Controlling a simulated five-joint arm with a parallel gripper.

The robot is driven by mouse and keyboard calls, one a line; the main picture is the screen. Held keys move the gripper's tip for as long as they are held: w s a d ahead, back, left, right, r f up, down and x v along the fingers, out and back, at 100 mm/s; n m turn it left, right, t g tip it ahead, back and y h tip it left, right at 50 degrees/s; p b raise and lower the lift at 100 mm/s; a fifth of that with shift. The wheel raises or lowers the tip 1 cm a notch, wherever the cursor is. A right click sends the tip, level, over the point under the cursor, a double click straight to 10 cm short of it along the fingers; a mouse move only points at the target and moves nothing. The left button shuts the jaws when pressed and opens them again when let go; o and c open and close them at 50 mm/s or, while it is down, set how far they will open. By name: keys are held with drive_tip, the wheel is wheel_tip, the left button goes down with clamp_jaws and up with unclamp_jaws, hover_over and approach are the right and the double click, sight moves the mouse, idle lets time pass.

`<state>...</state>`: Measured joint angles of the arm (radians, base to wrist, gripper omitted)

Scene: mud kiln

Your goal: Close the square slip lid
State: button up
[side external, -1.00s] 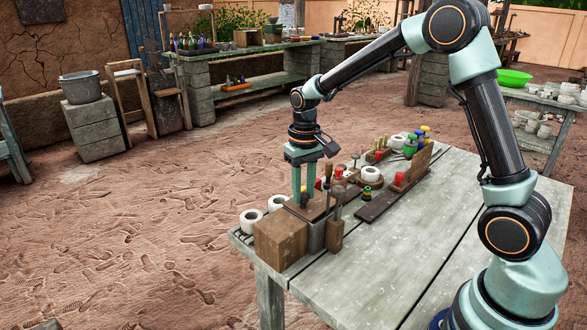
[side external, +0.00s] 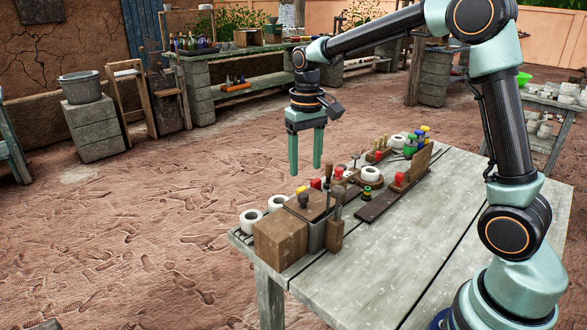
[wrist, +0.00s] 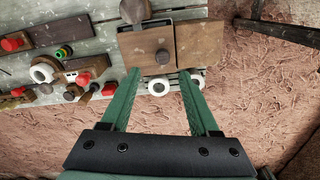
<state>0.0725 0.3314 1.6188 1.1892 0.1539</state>
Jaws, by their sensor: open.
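The square slip lid (side external: 318,203) is a brown wooden plate with a dark round knob. It lies over the top of a grey square box (side external: 317,236) at the table's near left corner. My gripper (side external: 306,172) hangs above the lid, open and empty, fingers pointing down. In the wrist view my gripper (wrist: 159,73) spreads its fingers at the lid's lower side.
A brown wooden block (side external: 280,242) stands against the box, and tools in a wooden holder (side external: 334,237) stand at its right. White rolls (side external: 251,217) lie behind. Stamps and coloured spools (side external: 411,148) crowd the table's back edge. The table's near right side is clear.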

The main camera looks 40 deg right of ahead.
drive_tip(key=shift+r, duration=2.35)
drive_tip(key=s+a+n+t, duration=0.2)
drive_tip(key=s+t, duration=0.3)
drive_tip(key=s, duration=1)
drive_tip(key=shift+a+r+n+t, duration=0.3)
drive_tip(key=shift+a+r, duration=0.05)
drive_tip(key=shift+a, duration=0.25)
